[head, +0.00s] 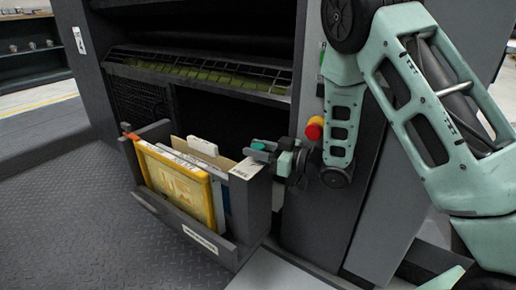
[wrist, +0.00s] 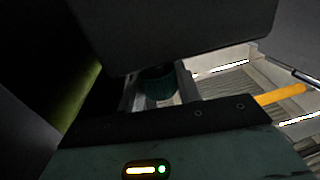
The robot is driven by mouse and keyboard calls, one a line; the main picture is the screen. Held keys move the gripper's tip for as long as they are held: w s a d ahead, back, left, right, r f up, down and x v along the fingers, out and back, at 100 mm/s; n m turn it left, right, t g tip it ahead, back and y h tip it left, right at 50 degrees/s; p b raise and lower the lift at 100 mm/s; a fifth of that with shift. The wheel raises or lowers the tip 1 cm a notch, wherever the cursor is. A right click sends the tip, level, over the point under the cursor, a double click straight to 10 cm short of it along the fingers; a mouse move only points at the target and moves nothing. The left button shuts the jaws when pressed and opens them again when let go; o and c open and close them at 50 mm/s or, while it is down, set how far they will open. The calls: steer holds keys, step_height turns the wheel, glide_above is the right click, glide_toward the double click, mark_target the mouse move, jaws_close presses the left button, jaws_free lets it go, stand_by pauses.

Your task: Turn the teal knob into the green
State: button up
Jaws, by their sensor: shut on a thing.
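The teal knob (head: 259,146) shows as a small patch at my gripper's fingertips in the head view, by the upper right corner of a grey bin. In the wrist view the knob (wrist: 157,85) is a dark teal cylinder, partly hidden by the dark block above it. My gripper (head: 262,151) is shut on the knob, reaching in from the right. No green mark or scale around the knob can be made out, so I cannot tell where the knob points.
The grey bin (head: 258,205) holds a yellow-framed panel (head: 180,190) and several upright flat items. A red button on a yellow base (head: 314,128) sits on the machine close to my arm. The machine's open bay (head: 215,107) lies behind. Clear patterned floor (head: 75,200) lies left.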

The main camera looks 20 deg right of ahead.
steer(key=o, duration=0.9)
steer(key=shift+o, duration=0.2)
steer(key=shift+h, duration=0.3)
